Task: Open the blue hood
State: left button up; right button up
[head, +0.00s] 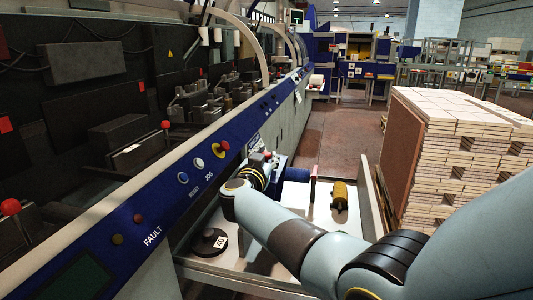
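A long machine runs along the left, with a blue front rail (185,165) carrying buttons and the words RESET, JOG and FAULT. I see no part that is clearly a blue hood; the machine's insides above the rail are exposed. A small blue part (297,174) shows just beyond my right wrist, above a white surface. My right arm reaches in from the lower right, and my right gripper (264,165) is by the machine's front, close to the blue part. Its fingers are too small and hidden to show whether they are open or touching anything. My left gripper is out of view.
A white tabletop (312,199) holds a yellow cylinder (339,196) and a round black weight-like object (208,243). Stacked sewn blocks (455,125) stand on the right. The brown floor aisle (345,130) beyond is clear. Red-knobbed levers (11,207) stick up at left.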

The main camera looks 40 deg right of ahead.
jog(key=o, duration=0.4)
jog(key=shift+s+a+r, duration=0.1)
jog(key=shift+a+r, duration=0.15)
jog(key=shift+o, duration=0.3)
jog(key=shift+d, duration=0.2)
jog(key=shift+s+a, duration=0.1)
jog(key=shift+a, duration=0.05)
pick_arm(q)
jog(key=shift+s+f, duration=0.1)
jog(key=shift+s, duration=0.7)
pick_arm(e)
jog(key=v, duration=0.7)
jog(key=shift+f, duration=0.2)
jog(key=shift+a, duration=0.1)
jog(key=shift+s+a+r, duration=0.1)
